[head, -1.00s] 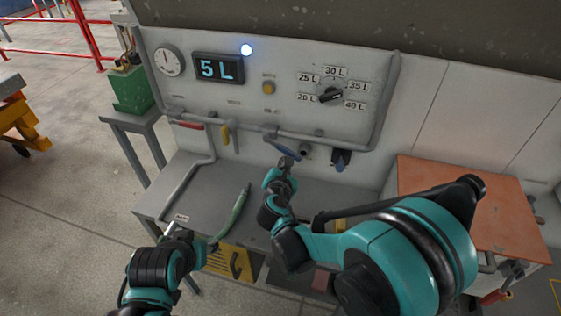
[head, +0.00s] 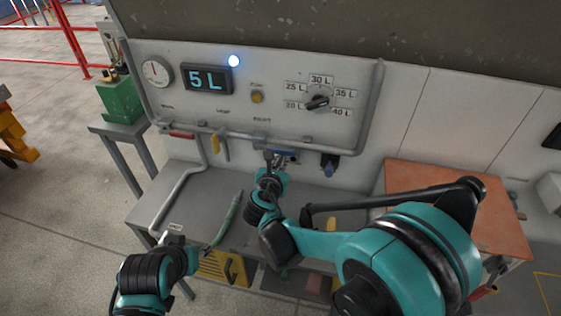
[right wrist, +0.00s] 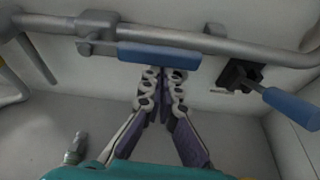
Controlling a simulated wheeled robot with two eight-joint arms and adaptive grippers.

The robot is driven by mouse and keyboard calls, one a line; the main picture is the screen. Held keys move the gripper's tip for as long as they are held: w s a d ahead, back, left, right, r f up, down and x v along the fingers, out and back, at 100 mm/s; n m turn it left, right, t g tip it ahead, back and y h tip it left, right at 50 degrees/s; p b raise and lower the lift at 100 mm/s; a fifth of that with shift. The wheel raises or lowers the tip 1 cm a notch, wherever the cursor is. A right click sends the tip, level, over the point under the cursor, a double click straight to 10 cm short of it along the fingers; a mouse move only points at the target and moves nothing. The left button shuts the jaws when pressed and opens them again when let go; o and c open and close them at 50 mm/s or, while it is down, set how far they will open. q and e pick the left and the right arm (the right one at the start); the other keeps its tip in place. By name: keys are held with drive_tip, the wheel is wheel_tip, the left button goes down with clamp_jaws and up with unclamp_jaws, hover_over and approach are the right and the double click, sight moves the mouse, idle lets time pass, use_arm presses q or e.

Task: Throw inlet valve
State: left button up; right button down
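A pipe (head: 225,132) runs along the pale panel (head: 290,65). It carries a red handle (head: 182,135), a yellow handle (head: 215,144) and a blue handle near the middle. In the right wrist view the blue handle (right wrist: 150,58) lies level along the pipe. My right gripper (head: 278,160) is up at this handle. Its fingertips (right wrist: 164,76) are together just below the handle, seemingly touching it, not visibly around it. A second blue handle (right wrist: 292,107) slants down to the right. My left gripper (head: 177,240) is low at the bench's front; its fingers are unclear.
The display (head: 206,78) reads 5 L. A dial (head: 317,102) has marks from 20 L to 40 L, its pointer slanted. A green hose (head: 227,220) lies on the grey bench (head: 185,185). An orange board (head: 430,180) is at right.

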idle(0.3)
wheel_tip(320, 180, down, 4)
drive_tip(key=b, duration=0.4)
drive_tip(key=p+v, duration=0.3)
drive_tip(key=v, duration=0.7)
drive_tip(key=shift+a, duration=0.15)
drive_tip(key=shift+w, duration=0.1)
